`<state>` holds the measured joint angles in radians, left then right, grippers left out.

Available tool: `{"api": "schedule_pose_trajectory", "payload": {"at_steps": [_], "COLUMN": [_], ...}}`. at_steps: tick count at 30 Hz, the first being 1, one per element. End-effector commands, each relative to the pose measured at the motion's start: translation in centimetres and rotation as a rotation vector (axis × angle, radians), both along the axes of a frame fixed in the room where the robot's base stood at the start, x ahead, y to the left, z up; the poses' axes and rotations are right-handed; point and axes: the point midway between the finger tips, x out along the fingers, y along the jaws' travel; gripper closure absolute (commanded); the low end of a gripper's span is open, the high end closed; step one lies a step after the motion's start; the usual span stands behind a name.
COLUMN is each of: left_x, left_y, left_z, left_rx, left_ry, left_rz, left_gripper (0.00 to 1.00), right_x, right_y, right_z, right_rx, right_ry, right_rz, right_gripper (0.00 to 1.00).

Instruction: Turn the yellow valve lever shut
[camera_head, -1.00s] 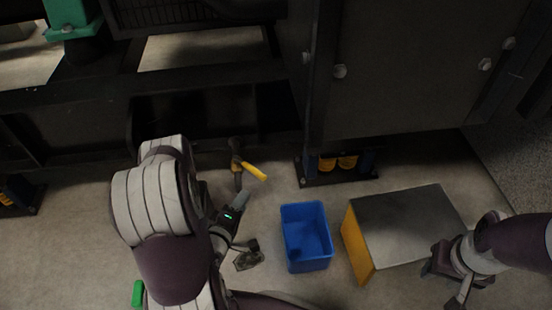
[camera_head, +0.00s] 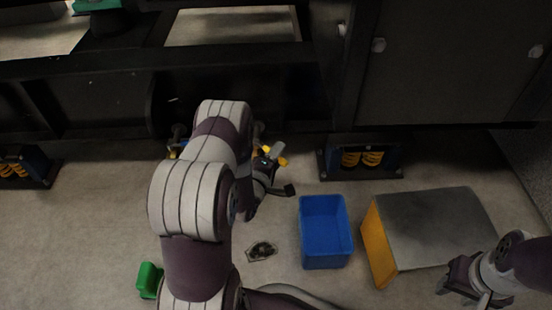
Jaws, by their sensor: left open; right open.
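The yellow valve lever (camera_head: 282,160) shows only in part, low in front of the dark genset frame. My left arm and gripper hide the rest of it and most of the valve. My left gripper (camera_head: 284,170) is open and close beside the lever; I cannot tell whether it touches it. My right gripper (camera_head: 463,297) is open and empty at the lower right, in front of the grey-topped box and far from the lever.
A blue bin (camera_head: 326,232) stands on the floor right of my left gripper. A box with a grey top and yellow side (camera_head: 429,226) stands further right. A dark flat piece (camera_head: 262,250) and a green object (camera_head: 149,280) lie on the floor. Spring mounts (camera_head: 361,158) support the genset.

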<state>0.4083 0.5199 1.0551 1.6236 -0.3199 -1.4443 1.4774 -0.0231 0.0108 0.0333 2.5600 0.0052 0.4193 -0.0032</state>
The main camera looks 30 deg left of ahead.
Motion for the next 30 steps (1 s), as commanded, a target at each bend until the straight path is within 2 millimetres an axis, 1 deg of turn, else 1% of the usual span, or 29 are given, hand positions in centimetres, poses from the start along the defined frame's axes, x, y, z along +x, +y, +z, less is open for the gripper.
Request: {"api": "schedule_pose_trajectory", "payload": {"at_steps": [2,5,6,7,14,20,26,30], "left_x": [0.0,0.0,0.0,0.0,0.0,0.1,0.8,1.7], "left_y": [0.0,0.0,0.0,0.0,-0.1,-0.2,-0.4,-0.5], "left_z": [0.0,0.0,0.0,0.0,0.0,0.1,0.2,0.1], "left_rx": [0.0,0.0,0.001,0.001,0.001,0.0,0.001,0.0], "left_ry": [0.0,0.0,0.0,0.0,0.001,0.002,0.003,0.0], "left_rz": [0.0,0.0,0.0,0.0,0.005,0.063,0.197,0.32], "left_gripper": [0.55,0.84,0.97,1.0,1.0,1.0,1.0,1.0], "right_x": [0.0,0.0,0.0,0.0,0.0,0.0,0.0,0.0], "right_y": [0.0,0.0,0.0,0.0,0.0,0.0,0.0,0.0], "right_z": [0.1,0.1,0.0,0.0,0.1,0.8,1.7,1.9], "right_rx": [0.0,0.0,0.0,0.0,0.0,0.0,0.0,0.0], "right_ry": [0.0,0.0,0.0,0.0,0.0,0.0,0.0,0.0], "right_rz": [0.0,0.0,0.0,0.0,0.0,0.0,0.0,0.0], "right_gripper": [0.57,0.57,0.57,0.57,0.57,0.57,0.57,0.57]}}
